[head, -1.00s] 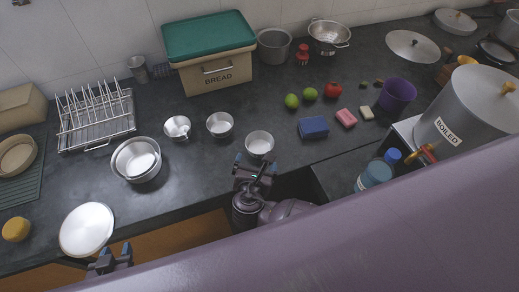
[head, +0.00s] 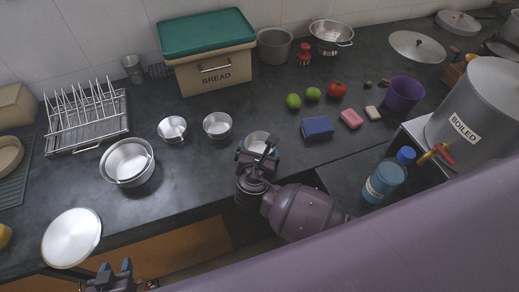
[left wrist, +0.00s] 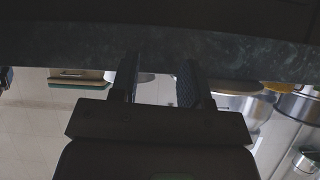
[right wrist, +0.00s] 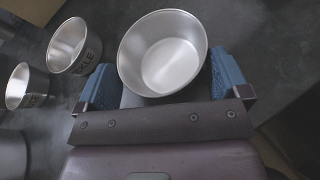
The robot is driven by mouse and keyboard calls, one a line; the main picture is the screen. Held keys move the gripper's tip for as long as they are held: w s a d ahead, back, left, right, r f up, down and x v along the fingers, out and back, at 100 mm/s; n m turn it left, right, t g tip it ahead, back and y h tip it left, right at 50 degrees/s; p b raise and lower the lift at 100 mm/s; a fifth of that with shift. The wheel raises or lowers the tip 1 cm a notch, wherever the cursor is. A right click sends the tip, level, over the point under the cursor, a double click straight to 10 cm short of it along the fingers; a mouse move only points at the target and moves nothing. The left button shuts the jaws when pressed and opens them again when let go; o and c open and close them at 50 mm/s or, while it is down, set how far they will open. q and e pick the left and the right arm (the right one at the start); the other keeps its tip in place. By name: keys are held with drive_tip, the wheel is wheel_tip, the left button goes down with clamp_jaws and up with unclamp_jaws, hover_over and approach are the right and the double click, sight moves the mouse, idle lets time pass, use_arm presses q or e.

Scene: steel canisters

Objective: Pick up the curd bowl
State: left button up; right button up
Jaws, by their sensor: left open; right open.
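Three small steel bowls stand in a row on the dark counter in the head view: a left one (head: 172,129), a middle one (head: 217,125) and a right one (head: 254,136). My right gripper (head: 262,155) is open at the right bowl and hides its front. In the right wrist view this bowl (right wrist: 172,65) lies between the spread blue fingers, with no readable label. The middle bowl (right wrist: 70,46) there carries a label ending in "CKLE". I cannot read "curd" anywhere. My left gripper (head: 115,270) is open and empty by the counter's front edge.
Nested steel bowls (head: 127,162) and a steel plate (head: 71,237) are at the left. A bread box (head: 208,69) stands behind. A blue sponge (head: 317,128), a blue-capped jar (head: 383,180) and a boiled-water pot (head: 480,110) are to the right.

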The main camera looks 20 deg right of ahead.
use_arm(q)
drive_tip(key=shift+r, duration=0.1)
use_arm(e)
drive_tip(key=shift+c, duration=0.4)
drive_tip(key=c, duration=0.6)
use_arm(q)
drive_tip(key=shift+r, duration=0.1)
use_arm(e)
drive_tip(key=shift+r, duration=0.15)
